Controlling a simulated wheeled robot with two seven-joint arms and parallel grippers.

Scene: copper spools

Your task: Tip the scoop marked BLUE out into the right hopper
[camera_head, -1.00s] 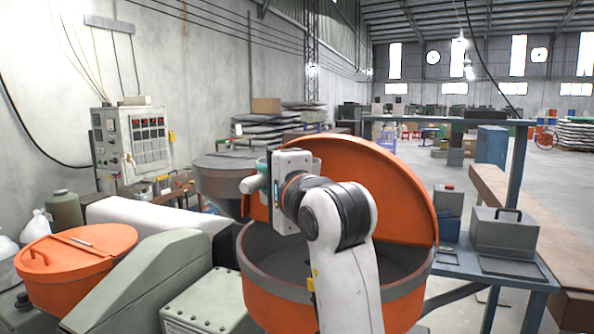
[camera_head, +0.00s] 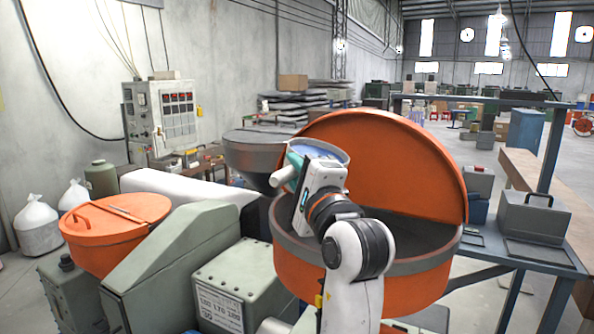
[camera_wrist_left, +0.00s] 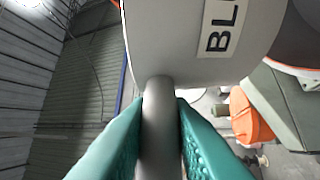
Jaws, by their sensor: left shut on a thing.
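My left gripper (camera_head: 292,170) is shut on the grey handle (camera_wrist_left: 158,130) of the scoop, with a teal finger on each side of it in the left wrist view. The pale scoop (camera_wrist_left: 175,45) carries a label (camera_wrist_left: 219,27) on which only "BL" shows. In the head view the scoop (camera_head: 322,150) is above the open right hopper (camera_head: 375,285), near its raised orange lid (camera_head: 400,150), and a light blue patch shows inside its rim. The scoop looks tilted; I see nothing falling. My wrist hides part of the hopper's inside. My right gripper is not in view.
The left orange hopper (camera_head: 112,232) has its lid on. A grey round vessel (camera_head: 255,150) stands behind the scoop. A green-grey machine housing (camera_head: 180,262) lies between the hoppers. A blue table (camera_head: 510,240) with a grey box (camera_head: 532,215) stands at the right.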

